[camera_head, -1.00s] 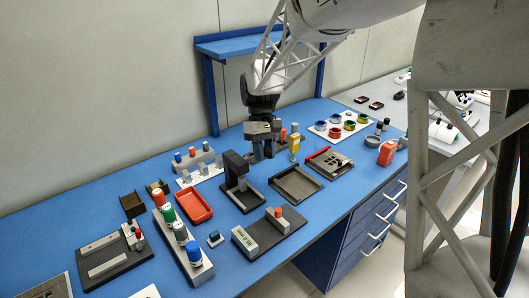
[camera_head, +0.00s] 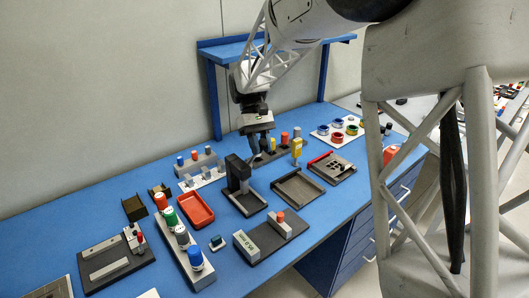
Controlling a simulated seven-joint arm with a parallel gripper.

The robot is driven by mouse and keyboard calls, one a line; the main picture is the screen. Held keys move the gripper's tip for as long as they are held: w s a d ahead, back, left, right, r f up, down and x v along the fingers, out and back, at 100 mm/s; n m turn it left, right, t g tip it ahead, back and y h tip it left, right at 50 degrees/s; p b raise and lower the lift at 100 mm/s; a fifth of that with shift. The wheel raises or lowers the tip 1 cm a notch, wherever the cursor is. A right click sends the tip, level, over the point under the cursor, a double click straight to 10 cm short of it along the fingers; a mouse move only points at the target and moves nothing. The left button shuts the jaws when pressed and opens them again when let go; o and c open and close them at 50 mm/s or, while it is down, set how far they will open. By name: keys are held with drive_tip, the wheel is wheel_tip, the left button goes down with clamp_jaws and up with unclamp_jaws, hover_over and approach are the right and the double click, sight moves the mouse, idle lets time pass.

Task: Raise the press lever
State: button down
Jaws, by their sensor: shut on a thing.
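The press (camera_head: 238,178) is a dark grey upright column with an overhanging head on a flat base, near the middle of the blue bench. My gripper (camera_head: 257,158) points down just behind and to the right of the press head. Its fingers are closed close beside the press, at lever height. The lever itself is too small and too hidden by the fingers and press head to make out clearly. What lies between the fingertips appears to be the lever.
A yellow-topped post (camera_head: 297,150) and an orange cylinder (camera_head: 285,138) stand right of my gripper. A dark tray (camera_head: 280,187) lies to the right front, a red tray (camera_head: 212,217) to the left. A block with coloured knobs (camera_head: 184,167) stands behind left.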

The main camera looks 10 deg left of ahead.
drive_tip(key=shift+w+a+r+g+h, duration=0.35)
drive_tip(key=shift+w+a+g+h, duration=0.15)
drive_tip(key=shift+w+a+g, duration=0.05)
drive_tip(key=shift+w+a+r+g+h, duration=0.35)
drive_tip(key=shift+w+a+g+h, duration=0.15)
drive_tip(key=shift+w+a+g, duration=0.05)
drive_tip(key=c, duration=0.9)
unclamp_jaws()
drive_tip(key=shift+v, duration=3.9)
